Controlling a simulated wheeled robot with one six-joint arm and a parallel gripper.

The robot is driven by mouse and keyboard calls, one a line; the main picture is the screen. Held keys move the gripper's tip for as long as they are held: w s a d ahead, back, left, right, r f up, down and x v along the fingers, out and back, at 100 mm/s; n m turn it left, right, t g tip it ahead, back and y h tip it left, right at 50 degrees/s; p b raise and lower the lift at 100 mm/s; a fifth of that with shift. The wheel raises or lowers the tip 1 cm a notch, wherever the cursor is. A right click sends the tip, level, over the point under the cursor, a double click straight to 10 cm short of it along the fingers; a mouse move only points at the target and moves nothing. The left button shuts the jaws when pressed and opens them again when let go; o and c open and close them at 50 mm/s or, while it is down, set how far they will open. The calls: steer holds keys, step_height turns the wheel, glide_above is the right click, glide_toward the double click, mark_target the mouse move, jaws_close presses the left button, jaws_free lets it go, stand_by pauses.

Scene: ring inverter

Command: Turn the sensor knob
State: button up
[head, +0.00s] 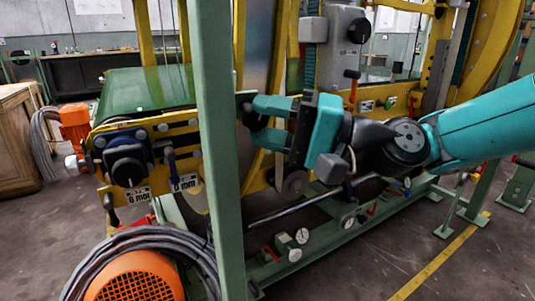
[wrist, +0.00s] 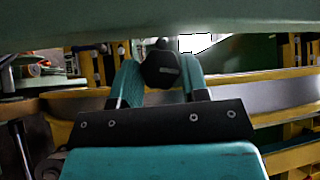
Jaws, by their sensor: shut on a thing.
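My gripper (head: 262,121) reaches in from the right, just behind the green upright post. Its teal fingers are closed around a black knob (head: 250,117), seen as the sensor knob. In the wrist view, the knob (wrist: 161,69) sits between the two fingertips (wrist: 160,78), with a small rounded black tip on top. The knob is still on the machine as far as I can see. Its mount and part of its sides are hidden by the fingers and the post.
A green upright post (head: 215,150) stands close in front of my gripper. Another black knob (head: 127,171) is on a blue box at left, and one (head: 359,31) is on a grey box above. An orange motor (head: 135,279) sits low at front.

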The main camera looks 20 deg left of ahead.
steer(key=f+b, duration=0.1)
steer(key=b, duration=0.3)
steer(key=shift+f+y+b, duration=0.3)
steer(key=shift+y+b, duration=0.05)
steer(key=shift+y, duration=0.05)
steer(key=m+y+b, duration=0.1)
steer(key=b, duration=0.4)
steer(key=shift+a+r+g, duration=0.1)
steer(key=shift+r+g, duration=0.1)
steer(key=shift+g, duration=0.1)
steer(key=m+y+b, duration=0.2)
steer(key=b, duration=0.3)
steer(key=shift+r+b, duration=0.15)
steer(key=shift+b, duration=0.15)
steer(key=shift+a+r+m+y+b, duration=0.1)
steer(key=shift+r+m+y+b, duration=0.05)
steer(key=shift+m+y+b, duration=0.55)
steer(key=o, duration=0.9)
